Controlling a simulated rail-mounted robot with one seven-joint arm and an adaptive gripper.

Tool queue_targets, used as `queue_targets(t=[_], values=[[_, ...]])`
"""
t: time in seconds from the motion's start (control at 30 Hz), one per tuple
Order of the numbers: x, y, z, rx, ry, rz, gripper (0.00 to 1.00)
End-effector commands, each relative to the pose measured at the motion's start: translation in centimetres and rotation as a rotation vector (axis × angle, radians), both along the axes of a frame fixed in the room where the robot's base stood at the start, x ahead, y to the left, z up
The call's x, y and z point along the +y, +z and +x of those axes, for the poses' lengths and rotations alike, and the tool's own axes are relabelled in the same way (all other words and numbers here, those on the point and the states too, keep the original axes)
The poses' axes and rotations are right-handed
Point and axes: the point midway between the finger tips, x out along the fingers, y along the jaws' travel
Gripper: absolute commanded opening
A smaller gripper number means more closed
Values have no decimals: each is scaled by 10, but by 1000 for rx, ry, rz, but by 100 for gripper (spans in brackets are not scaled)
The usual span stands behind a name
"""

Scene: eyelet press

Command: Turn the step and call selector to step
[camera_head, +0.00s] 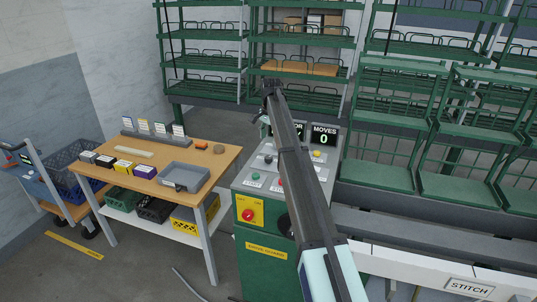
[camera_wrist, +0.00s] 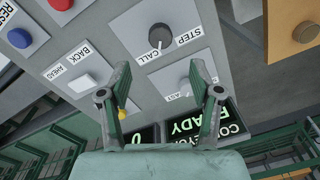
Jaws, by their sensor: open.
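The step and call selector (camera_wrist: 161,37) is a round dark grey knob on a light plate in the wrist view. The STEP label (camera_wrist: 190,35) is to its right and the CALL label (camera_wrist: 146,56) to its lower left. A small pale mark shows on the knob, but I cannot tell which label it points to. My gripper (camera_wrist: 160,85) is open and empty, its two green-grey fingers apart, below the knob in the picture and not around it. In the head view my arm crosses the console (camera_head: 241,187), and I cannot make out the fingers there.
The wrist view also shows a BACK/AHEAD switch (camera_wrist: 82,82), a blue button (camera_wrist: 18,38), a yellow button (camera_wrist: 122,114) and a READY display (camera_wrist: 200,125). One finger partly covers another control's plate. A wooden table (camera_head: 226,157) stands left of the console, green racks (camera_head: 385,140) right.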

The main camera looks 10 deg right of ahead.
Motion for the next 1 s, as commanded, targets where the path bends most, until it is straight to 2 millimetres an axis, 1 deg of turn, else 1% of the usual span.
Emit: queue_targets(t=[0.1, 0.3, 0.5, 0.7, 0.97, 1.0], values=[[1, -23, -1, 3, 0, 0, 64], [2, -59, 1, 1, 0, 0, 64], [2, -86, 2, 0, 0, 0, 64], [2, -96, 3, 0, 0, 0, 64], [3, -98, 3, -1, 0, 1, 64], [3, -98, 3, -1, 0, 1, 53]])
